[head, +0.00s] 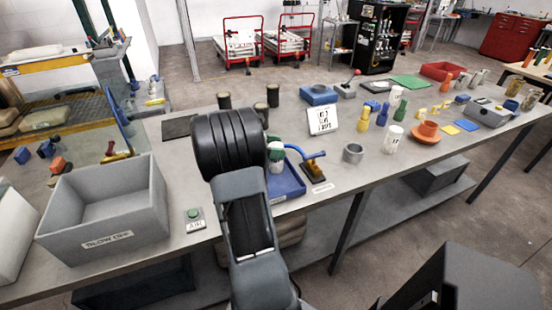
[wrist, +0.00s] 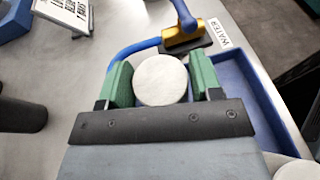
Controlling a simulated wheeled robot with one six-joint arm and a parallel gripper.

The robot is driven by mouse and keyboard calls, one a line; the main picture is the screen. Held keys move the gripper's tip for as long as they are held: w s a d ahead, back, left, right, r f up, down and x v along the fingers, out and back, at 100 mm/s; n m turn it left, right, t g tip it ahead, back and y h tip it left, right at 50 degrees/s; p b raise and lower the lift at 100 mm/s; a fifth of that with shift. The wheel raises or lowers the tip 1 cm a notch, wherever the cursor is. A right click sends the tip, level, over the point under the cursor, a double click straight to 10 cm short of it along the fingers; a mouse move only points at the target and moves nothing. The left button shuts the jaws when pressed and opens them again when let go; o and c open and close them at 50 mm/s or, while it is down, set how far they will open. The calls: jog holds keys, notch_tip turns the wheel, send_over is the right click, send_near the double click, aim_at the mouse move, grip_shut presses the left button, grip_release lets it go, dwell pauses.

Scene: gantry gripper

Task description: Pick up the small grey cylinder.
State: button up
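The small grey cylinder (wrist: 160,80) shows as a pale, round top between the two green fingers of my gripper (wrist: 162,82) in the wrist view. The fingers lie close against its left and right sides and look shut on it. In the head view my gripper (head: 276,148) is over the blue tray (head: 290,188), with the pale side of the cylinder (head: 277,168) showing below the fingers. My arm hides part of the tray. I cannot tell whether the cylinder's base touches the tray.
A blue-handled valve (head: 313,166) stands just right of the tray, close to my gripper. A white sign (head: 322,120) and dark cylinders (head: 273,95) stand behind. A grey ring-shaped cup (head: 353,153) stands to the right. A grey bin (head: 105,215) is at left.

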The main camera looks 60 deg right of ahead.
jog(key=c, duration=0.7)
jog(key=shift+c, duration=0.6)
jog(key=shift+r, duration=0.15)
